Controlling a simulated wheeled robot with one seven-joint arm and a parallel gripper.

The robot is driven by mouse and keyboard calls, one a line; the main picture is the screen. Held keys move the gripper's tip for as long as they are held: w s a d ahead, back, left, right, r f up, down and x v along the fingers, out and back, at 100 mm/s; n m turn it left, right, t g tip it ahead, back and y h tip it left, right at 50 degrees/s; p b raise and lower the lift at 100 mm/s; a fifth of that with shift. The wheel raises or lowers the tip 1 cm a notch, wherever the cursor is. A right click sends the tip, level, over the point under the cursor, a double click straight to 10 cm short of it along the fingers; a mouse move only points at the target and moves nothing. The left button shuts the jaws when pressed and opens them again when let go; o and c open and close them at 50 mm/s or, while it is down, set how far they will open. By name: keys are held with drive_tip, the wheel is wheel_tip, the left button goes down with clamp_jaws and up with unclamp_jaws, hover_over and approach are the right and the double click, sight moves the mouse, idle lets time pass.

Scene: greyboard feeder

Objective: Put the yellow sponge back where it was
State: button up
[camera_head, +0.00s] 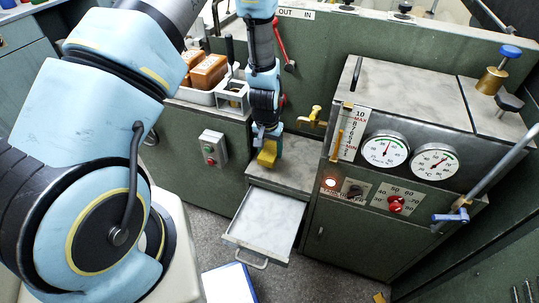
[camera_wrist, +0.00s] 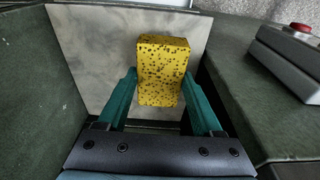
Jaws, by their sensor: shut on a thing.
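The yellow sponge (camera_wrist: 162,68) is a speckled block between the two green fingers of my gripper (camera_wrist: 160,95) in the wrist view. My gripper is shut on it. In the head view the sponge (camera_head: 267,153) shows below my gripper (camera_head: 268,140), over the grey ledge (camera_head: 294,176) behind the open drawer. I cannot tell whether the sponge touches the ledge.
An open, empty-looking drawer (camera_head: 266,222) juts out below the ledge. A cabinet with gauges (camera_head: 385,148) and a lever stands to the right. A switch box (camera_head: 213,147) is on the left cabinet front. A tray (camera_head: 199,96) with orange-brown blocks and a white caddy (camera_head: 232,97) stand on the left counter.

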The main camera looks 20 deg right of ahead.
sight(270, 152)
drive_tip(key=shift+f, duration=1.7)
drive_tip(key=shift+f, duration=0.2)
drive_tip(key=o, duration=1.2)
drive_tip(key=shift+r, duration=0.1)
